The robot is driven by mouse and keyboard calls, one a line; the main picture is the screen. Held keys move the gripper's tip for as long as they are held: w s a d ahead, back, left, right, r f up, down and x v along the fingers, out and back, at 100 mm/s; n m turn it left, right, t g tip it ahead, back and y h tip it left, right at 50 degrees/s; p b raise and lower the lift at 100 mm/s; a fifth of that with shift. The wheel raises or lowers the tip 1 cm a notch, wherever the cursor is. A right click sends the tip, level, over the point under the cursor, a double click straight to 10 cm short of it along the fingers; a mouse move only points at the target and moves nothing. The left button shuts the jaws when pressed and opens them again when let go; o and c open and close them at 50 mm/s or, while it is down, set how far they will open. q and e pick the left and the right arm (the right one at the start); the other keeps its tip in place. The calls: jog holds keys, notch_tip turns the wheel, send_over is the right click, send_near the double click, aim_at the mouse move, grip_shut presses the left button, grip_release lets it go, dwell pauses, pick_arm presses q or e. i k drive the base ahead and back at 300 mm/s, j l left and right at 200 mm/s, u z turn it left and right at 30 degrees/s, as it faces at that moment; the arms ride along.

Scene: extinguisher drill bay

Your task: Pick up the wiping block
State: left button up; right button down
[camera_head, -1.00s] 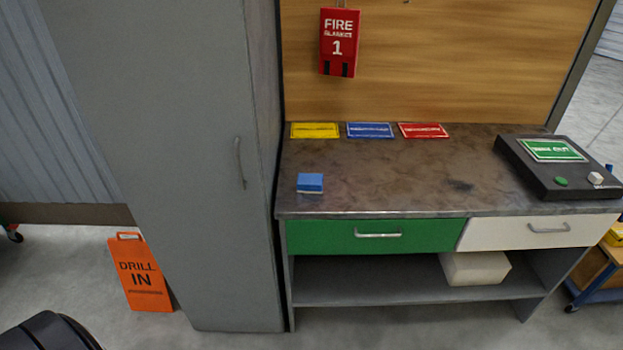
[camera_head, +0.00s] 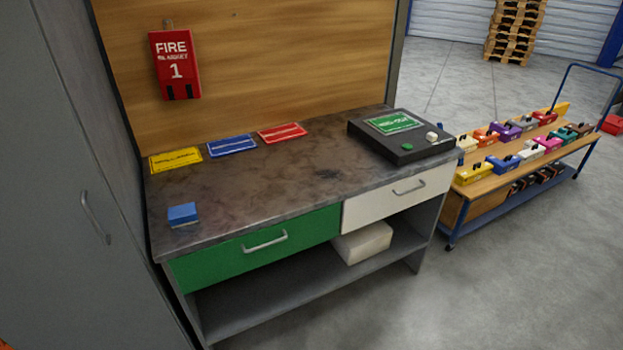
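The wiping block (camera_head: 183,214) is a small blue block with a pale underside. It lies on the left front part of the dark, stained bench top (camera_head: 262,188), close to the front edge. Nothing touches it. Neither of my grippers shows in the head view.
A grey cabinet (camera_head: 75,180) stands tight against the bench's left side. Yellow, blue and red cards lie along the back of the bench top. A black console (camera_head: 400,148) sits at the right end. A blue trolley (camera_head: 520,165) with several coloured boxes stands to the right. Floor in front is clear.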

aim_at(181, 215)
jog(key=u, duration=0.4)
jog(key=i+l+u, duration=0.15)
jog(key=u, duration=0.2)
jog(key=i+l+u, duration=0.15)
jog(key=l+u, duration=0.55)
jog(key=i+l, duration=0.05)
jog(key=l, duration=0.05)
